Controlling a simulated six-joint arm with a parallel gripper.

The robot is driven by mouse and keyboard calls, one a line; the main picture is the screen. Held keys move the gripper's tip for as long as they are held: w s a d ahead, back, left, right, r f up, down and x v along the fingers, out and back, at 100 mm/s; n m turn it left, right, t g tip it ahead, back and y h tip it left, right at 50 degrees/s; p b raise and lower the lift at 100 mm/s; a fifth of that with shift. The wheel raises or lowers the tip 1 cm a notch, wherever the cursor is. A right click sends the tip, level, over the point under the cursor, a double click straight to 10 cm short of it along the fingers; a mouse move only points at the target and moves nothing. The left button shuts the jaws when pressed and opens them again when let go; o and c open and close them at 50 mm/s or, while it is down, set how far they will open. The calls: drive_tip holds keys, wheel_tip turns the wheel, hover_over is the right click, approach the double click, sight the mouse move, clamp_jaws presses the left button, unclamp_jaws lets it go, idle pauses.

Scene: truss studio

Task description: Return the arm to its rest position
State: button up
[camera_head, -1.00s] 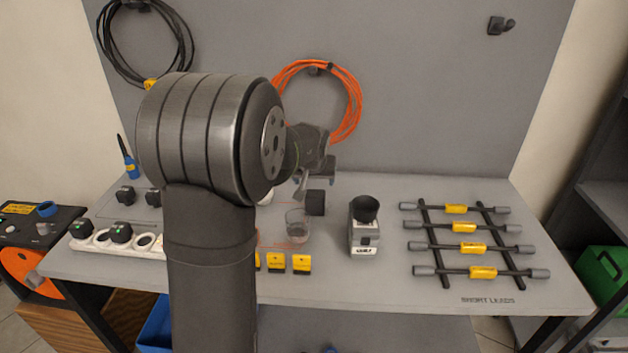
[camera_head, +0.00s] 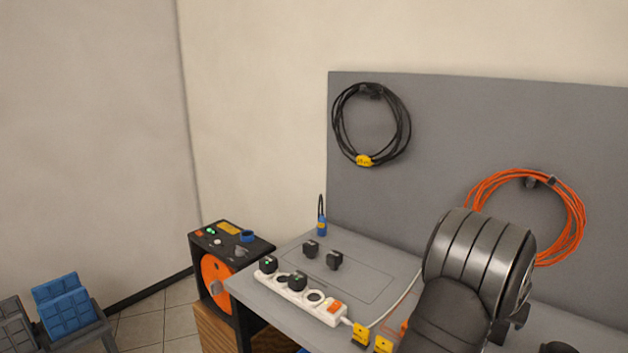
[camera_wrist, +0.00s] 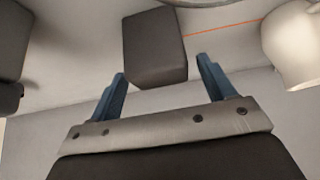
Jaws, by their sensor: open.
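My arm shows at the lower right of the head view, over the grey table (camera_head: 350,240). Most of my gripper is hidden there behind my own arm. In the wrist view my gripper (camera_wrist: 161,68) is open, with two blue fingers spread apart. A dark grey block (camera_wrist: 155,45) appears between and beyond the fingertips. The fingers are not closed on it, and I cannot tell how far below them it lies.
A white power strip (camera_head: 300,295) with black plugs lies along the table's front left. Two more black plugs (camera_head: 322,254) sit behind it. A black cable coil (camera_head: 408,130) and an orange one (camera_head: 575,215) hang on the grey back panel. A white rounded object (camera_wrist: 295,45) is right of my gripper.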

drive_tip(key=shift+w+d+r, duration=0.1)
drive_tip(key=shift+r, duration=0.75)
